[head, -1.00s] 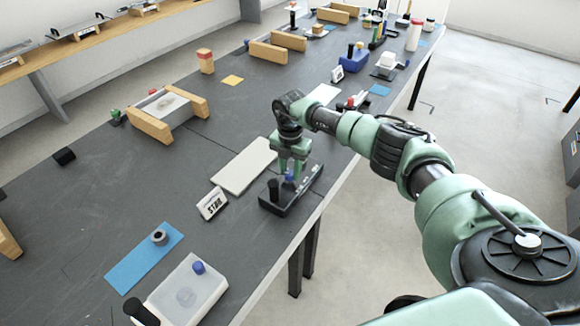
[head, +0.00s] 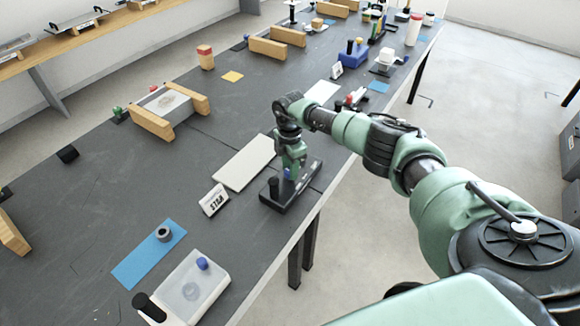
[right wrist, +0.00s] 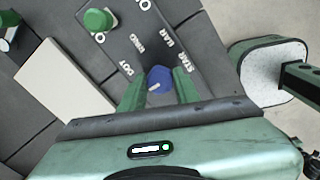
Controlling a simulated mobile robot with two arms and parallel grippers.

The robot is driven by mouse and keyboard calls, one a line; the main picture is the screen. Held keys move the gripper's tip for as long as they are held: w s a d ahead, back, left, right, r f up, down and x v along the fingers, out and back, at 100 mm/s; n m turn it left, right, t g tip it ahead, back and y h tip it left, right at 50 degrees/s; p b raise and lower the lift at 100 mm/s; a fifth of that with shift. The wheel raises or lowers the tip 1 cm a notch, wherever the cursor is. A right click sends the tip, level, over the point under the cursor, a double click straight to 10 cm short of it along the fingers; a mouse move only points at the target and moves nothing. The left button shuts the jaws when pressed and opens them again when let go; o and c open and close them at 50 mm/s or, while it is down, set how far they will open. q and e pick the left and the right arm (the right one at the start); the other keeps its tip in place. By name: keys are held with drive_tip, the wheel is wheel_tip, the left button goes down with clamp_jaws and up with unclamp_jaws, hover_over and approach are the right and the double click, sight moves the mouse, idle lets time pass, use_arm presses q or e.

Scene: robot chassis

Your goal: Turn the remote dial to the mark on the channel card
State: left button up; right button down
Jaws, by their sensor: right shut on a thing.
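The remote is a dark box (head: 303,187) near the table's right edge in the head view. Its blue dial (right wrist: 159,79) sits among printed words in the right wrist view, including DOT and RING. A pale line on the dial points to the lower left, away from the words. My right gripper (head: 289,172) reaches down over the remote, its fingers shut on the dial's sides; it also shows in the wrist view (right wrist: 159,90). The white channel card (head: 214,200) stands left of the remote and reads STAR. My left gripper is out of view.
A pale flat plate (head: 243,163) lies behind the card. A white box (head: 188,292) and blue mat (head: 145,262) lie in front.

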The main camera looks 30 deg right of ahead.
idle(0.3)
drive_tip(key=c, duration=1)
unclamp_jaws()
wheel_tip(320, 180, up, 8)
drive_tip(key=shift+f+b, duration=0.1)
drive_tip(key=shift+b, duration=0.55)
drive_tip(key=shift+f, duration=0.1)
